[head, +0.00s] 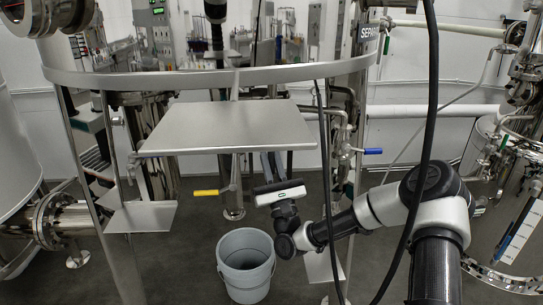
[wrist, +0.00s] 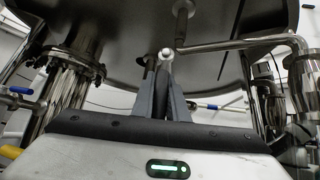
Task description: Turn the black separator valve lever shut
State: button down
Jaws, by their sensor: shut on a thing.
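My gripper (head: 272,163) reaches up beneath the flat metal shelf in the head view, its fingertips partly hidden by the shelf. In the wrist view my gripper (wrist: 163,82) has its two grey fingers closed on either side of the black lever (wrist: 161,93). The lever hangs down between the fingers from a small silver valve fitting (wrist: 167,54) under the tank's dark underside. The lever cannot be made out in the head view.
The metal shelf (head: 225,127) is above my gripper, inside a ring-shaped steel frame (head: 215,80). A yellow lever (head: 205,192) is to the left, a blue lever (head: 372,151) to the right. A grey bucket (head: 246,284) stands on the floor. Black cables hang in front.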

jog(key=shift+a+r+m+t+h, duration=0.15)
jog(key=shift+m+t+h, duration=0.25)
jog(key=shift+m+h, duration=0.7)
jog(key=c, duration=1.8)
grip_release()
jog(key=shift+a, duration=0.1)
jog(key=shift+o, duration=0.2)
jog(key=v, duration=1.7)
jog(key=shift+s+f, duration=0.15)
jog(key=shift+f, duration=0.1)
